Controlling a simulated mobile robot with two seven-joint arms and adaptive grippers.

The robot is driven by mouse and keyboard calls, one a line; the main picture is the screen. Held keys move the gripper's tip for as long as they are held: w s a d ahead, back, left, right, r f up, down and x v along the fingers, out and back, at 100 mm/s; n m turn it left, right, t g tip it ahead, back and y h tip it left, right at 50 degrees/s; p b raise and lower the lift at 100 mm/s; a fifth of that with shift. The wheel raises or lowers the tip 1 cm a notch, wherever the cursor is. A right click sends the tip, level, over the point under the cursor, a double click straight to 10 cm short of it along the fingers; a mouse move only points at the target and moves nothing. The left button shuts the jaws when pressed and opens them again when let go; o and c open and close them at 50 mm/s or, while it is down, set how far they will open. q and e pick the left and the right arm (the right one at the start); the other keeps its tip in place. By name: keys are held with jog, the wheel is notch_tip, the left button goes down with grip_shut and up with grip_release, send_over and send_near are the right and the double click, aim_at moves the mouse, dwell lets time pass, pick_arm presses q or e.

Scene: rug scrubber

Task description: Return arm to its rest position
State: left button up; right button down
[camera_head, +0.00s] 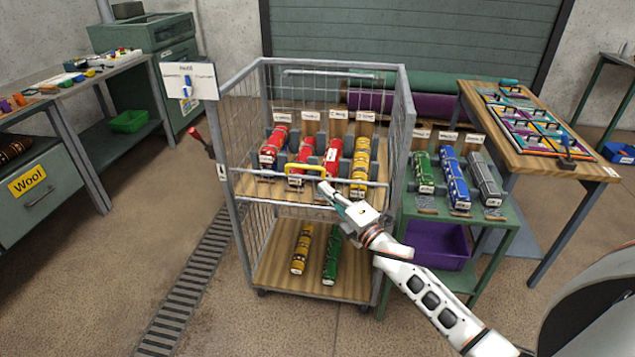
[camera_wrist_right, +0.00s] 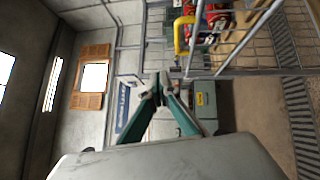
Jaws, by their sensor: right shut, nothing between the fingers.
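My right arm reaches in from the lower right in the head view. Its gripper (camera_head: 328,190) is in front of the wire cage trolley (camera_head: 237,180), near the front rail of the upper shelf. The fingers are shut and empty; in the right wrist view the teal and grey fingers (camera_wrist_right: 160,88) meet at their tips. A yellow handle (camera_head: 306,169) on the trolley's front rail is just left of the gripper. It also shows in the right wrist view (camera_wrist_right: 181,36). I cannot tell whether the gripper touches the rail. My left gripper is not in view.
Red and yellow rolls (camera_head: 304,160) lie on the upper shelf, and a yellow and a green roll (camera_head: 331,255) lie below. A green side table (camera_head: 425,204) with rolls and a wooden table (camera_head: 590,172) stand right. Floor at the front left is clear apart from a drain grate (camera_head: 190,285).

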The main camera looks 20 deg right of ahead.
jog(key=s+a+f+m+g, duration=0.2)
jog(key=s+f+m, duration=0.3)
jog(key=s+f, duration=0.3)
jog(key=s+a+f+m+g, duration=0.3)
jog(key=s+a+f+m, duration=0.2)
jog(key=s, duration=0.9)
jog(key=s+a+f+m+g+h, duration=0.1)
jog(key=s+a+f+m+g, duration=0.2)
jog(key=s+f+m, duration=0.4)
jog(key=s+a+f, duration=0.1)
jog(key=s+f, duration=0.3)
jog(key=shift+a+f, duration=0.15)
jog(key=shift+a, duration=0.1)
jog(key=shift+s, duration=0.1)
